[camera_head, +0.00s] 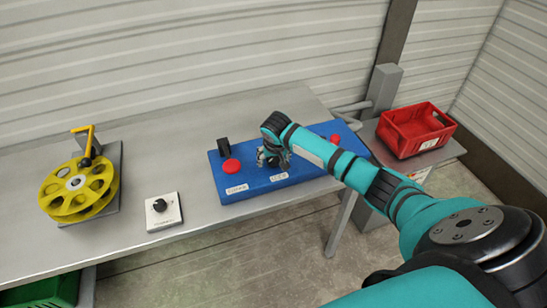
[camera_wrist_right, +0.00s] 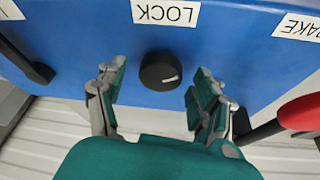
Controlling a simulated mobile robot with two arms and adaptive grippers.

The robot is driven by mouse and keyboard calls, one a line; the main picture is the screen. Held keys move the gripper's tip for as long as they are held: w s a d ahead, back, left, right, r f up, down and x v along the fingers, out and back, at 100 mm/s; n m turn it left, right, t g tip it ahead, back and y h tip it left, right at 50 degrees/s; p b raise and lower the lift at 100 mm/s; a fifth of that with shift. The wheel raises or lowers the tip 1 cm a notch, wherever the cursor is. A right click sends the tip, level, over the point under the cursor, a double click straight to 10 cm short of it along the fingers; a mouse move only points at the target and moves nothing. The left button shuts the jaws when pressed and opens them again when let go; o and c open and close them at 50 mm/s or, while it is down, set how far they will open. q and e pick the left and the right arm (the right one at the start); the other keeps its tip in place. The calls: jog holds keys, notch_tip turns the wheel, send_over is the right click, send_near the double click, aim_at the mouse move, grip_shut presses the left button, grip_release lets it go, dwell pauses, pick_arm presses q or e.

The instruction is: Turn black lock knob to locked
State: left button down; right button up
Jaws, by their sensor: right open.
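The black lock knob (camera_wrist_right: 160,71) is a round knob on a blue panel (camera_wrist_right: 240,50), below a white LOCK label (camera_wrist_right: 166,12) that appears upside down in the right wrist view. A short white mark lies on the knob's right part, pointing roughly right. My right gripper (camera_wrist_right: 159,88) is open, with one finger on each side of the knob and a visible gap to each. In the head view my right gripper (camera_head: 268,160) is over the blue panel (camera_head: 215,170) and hides the knob. My left gripper is not in view.
On the grey table (camera_head: 120,240) are a yellow reel (camera_head: 50,189) and a white box (camera_head: 164,221) with another black knob (camera_head: 159,205). A red crate (camera_head: 416,145) stands at right.

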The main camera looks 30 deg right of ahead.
jog(key=shift+f, duration=0.2)
jog(key=c, duration=1.1)
jog(key=shift+c, duration=0.2)
